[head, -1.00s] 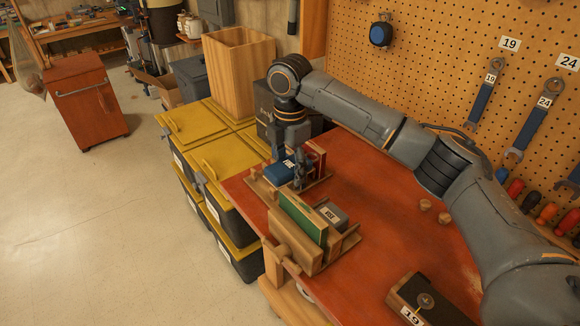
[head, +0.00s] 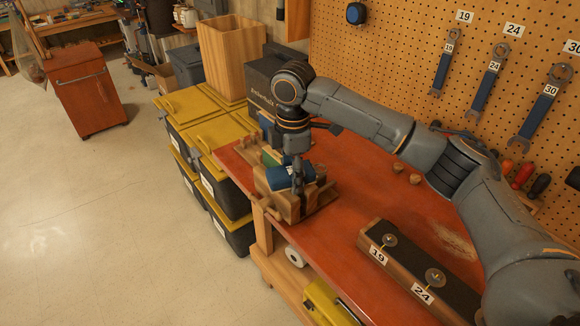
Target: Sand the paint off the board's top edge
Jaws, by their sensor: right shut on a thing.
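My right gripper (head: 297,186) points down over the wooden holder (head: 290,212) near the bench's left edge. It is shut on a blue sanding block (head: 280,179). The board (head: 269,158) stands in this holder. A bit of its green face shows behind the block, and the block and gripper hide the rest. The sanding block is at the board's top edge; I cannot tell if they touch. My left gripper is not in view.
Two small wooden knobs (head: 414,179) and a numbered block (head: 410,268) lie there. A black box (head: 266,84) stands behind. Yellow-lidded crates (head: 190,105) stand at left.

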